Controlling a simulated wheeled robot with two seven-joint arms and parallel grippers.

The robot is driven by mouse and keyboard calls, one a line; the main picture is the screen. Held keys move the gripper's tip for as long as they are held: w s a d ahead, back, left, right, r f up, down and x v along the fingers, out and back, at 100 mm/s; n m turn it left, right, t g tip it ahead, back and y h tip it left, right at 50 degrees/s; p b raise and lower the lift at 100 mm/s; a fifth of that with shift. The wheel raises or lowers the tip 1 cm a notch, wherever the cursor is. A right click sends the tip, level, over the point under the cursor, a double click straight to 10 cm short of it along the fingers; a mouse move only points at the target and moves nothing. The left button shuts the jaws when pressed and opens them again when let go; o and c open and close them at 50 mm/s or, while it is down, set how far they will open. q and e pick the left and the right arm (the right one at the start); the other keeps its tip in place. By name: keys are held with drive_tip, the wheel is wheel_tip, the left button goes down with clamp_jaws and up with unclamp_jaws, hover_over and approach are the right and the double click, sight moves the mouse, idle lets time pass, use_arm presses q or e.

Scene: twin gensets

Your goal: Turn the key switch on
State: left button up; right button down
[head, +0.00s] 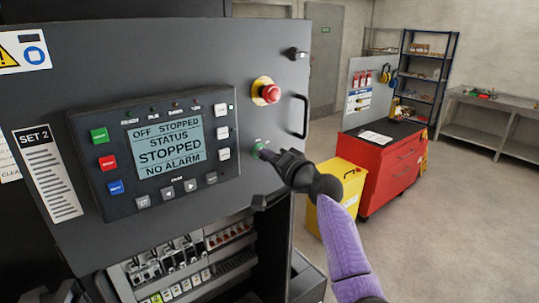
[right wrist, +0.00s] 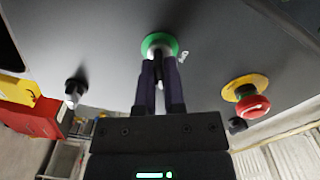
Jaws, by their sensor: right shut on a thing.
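The key switch (head: 257,148) with its green ring sits on the grey panel, right of the control display and below the red emergency stop. It also shows in the right wrist view (right wrist: 160,42). My right gripper (head: 268,155) is at the switch, its fingers pointing into the panel. In the right wrist view its two fingers (right wrist: 159,68) are shut on the key in front of the green ring. The fingers hide most of the key, so its angle is unclear. The display (head: 165,145) reads "OFF STOPPED", "STATUS STOPPED", "NO ALARM". My left gripper is not clearly seen.
A red emergency stop (head: 269,93) on a yellow base and a black door handle (head: 299,116) stick out near the switch. An open bay with terminals (head: 180,265) lies below the panel. A yellow bin (head: 345,185) and red tool cabinet (head: 390,170) stand to the right.

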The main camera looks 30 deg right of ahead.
idle(0.4)
drive_tip(key=c, duration=0.7)
unclamp_jaws()
drive_tip(key=shift+s, duration=0.1)
drive_tip(key=s, duration=0.3)
drive_tip(key=s+b, duration=0.1)
drive_tip(key=s, duration=0.2)
drive_tip(key=s+b, duration=0.1)
drive_tip(key=s, duration=0.2)
drive_tip(key=shift+s+d, duration=0.35)
drive_tip(key=shift+d, duration=0.05)
